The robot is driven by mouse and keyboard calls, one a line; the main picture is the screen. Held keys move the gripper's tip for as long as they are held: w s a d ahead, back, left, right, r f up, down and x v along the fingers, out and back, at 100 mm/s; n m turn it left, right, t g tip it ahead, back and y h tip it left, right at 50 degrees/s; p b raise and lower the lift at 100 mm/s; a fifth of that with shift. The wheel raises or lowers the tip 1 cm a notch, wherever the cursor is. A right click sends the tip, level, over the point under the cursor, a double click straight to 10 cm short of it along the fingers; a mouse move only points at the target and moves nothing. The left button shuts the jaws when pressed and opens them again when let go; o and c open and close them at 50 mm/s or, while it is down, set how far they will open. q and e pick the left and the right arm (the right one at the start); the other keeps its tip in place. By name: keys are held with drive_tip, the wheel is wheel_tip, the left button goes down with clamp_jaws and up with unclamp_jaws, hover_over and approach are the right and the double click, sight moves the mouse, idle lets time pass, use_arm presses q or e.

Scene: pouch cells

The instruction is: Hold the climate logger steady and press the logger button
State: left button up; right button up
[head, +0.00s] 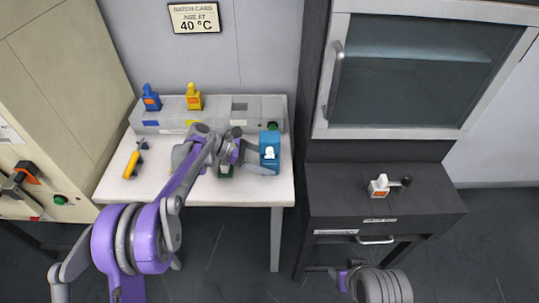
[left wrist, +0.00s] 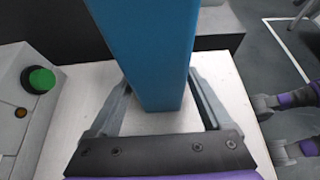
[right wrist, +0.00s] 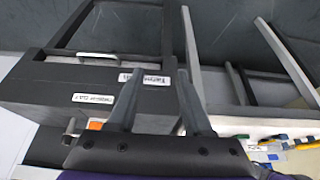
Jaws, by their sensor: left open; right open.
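The climate logger appears to be the blue upright block (head: 269,138) at the right end of the white table, with a white part (head: 269,153) on its face that may be the button. My left gripper (head: 262,157) is at it. In the left wrist view the blue block (left wrist: 150,45) stands between the two spread fingers of the left gripper (left wrist: 160,85), with space at its lower end. No button shows there. My right gripper (head: 335,271) is low, in front of the dark cabinet, away from the logger. Its fingers (right wrist: 157,88) are apart and empty in the right wrist view.
A grey rack (head: 220,106) at the table's back holds a blue and a yellow bottle-like piece (head: 194,98). A green button (left wrist: 41,79) is on a grey housing left of the logger. A yellow-handled tool (head: 132,163) lies at left. The dark drawer cabinet (head: 340,190) stands right.

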sight(270, 151)
use_arm(q)
drive_tip(key=shift+c, duration=0.3)
drive_tip(key=c, duration=0.7)
drive_tip(key=shift+c, duration=0.3)
use_arm(e)
clamp_jaws()
idle(0.8)
drive_tip(key=w+a+r+n+t+y, duration=0.2)
drive_tip(key=w+a+r+y, duration=0.25)
drive_tip(key=w+a, duration=0.35)
drive_tip(key=w+a+r+n+t+y, duration=0.3)
drive_tip(key=w+a+r, duration=0.3)
drive_tip(key=w+a, duration=0.25)
drive_tip(key=w, duration=0.9)
drive_tip(key=shift+a+r, duration=0.25)
drive_tip(key=shift+r, duration=0.05)
